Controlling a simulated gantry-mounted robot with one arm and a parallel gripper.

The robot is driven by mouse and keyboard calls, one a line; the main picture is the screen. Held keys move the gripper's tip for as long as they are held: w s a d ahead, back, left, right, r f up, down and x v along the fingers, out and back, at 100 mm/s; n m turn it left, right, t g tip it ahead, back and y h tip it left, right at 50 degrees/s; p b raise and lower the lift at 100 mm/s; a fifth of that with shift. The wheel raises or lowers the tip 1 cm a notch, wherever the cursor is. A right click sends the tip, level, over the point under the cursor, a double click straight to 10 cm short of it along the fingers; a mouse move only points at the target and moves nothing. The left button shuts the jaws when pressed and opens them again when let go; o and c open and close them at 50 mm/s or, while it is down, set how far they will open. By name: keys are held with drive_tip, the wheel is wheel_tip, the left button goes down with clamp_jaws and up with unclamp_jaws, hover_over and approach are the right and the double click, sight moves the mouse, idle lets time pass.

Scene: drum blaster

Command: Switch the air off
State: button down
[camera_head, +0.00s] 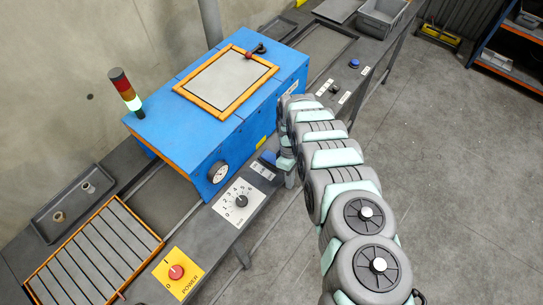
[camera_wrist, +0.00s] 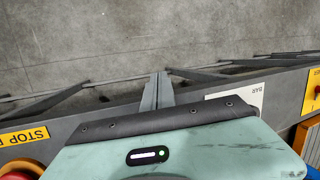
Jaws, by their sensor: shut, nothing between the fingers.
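My gripper (camera_head: 286,164) is at the front control ledge beside the blue cabinet (camera_head: 215,115). Its fingertips are largely hidden by my own arm, and it looks shut and empty. A blue control (camera_head: 268,157) sits on the ledge just left of my gripper, with a small white label (camera_head: 262,171) whose text I cannot read. A numbered dial with a dark knob (camera_head: 241,201) is further down the ledge; its white BAR plate shows in the wrist view (camera_wrist: 247,100). I cannot make out which control is marked air. My pale hand housing covers the lower middle of the wrist view.
A yellow POWER plate with a red knob (camera_head: 176,272) is at the ledge's near end. A round gauge (camera_head: 219,172) is on the cabinet. Another blue button (camera_head: 354,63) is beyond my arm. A yellow STOP label (camera_wrist: 25,136) shows at left. The floor (camera_head: 440,180) at right is clear.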

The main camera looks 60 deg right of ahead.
sight(274, 160)
drive_tip(key=w+d+r+h+b, duration=0.1)
drive_tip(key=w+d+r, duration=0.2)
drive_tip(key=w+r, duration=0.2)
drive_tip(key=w+d+r+m+h, duration=0.1)
drive_tip(key=w+r, duration=0.5)
drive_tip(key=r, duration=0.6)
drive_tip(key=shift+d+m+h+b, duration=0.3)
drive_tip(key=shift+d+h+b, duration=0.15)
drive_tip(key=shift+d, duration=0.45)
drive_tip(key=f, duration=0.4)
drive_tip(key=s+f, duration=0.1)
drive_tip(key=f, duration=0.4)
drive_tip(key=s+f, duration=0.1)
drive_tip(key=f, duration=0.3)
drive_tip(key=shift+a+f, duration=0.2)
drive_tip(key=shift+f, duration=0.15)
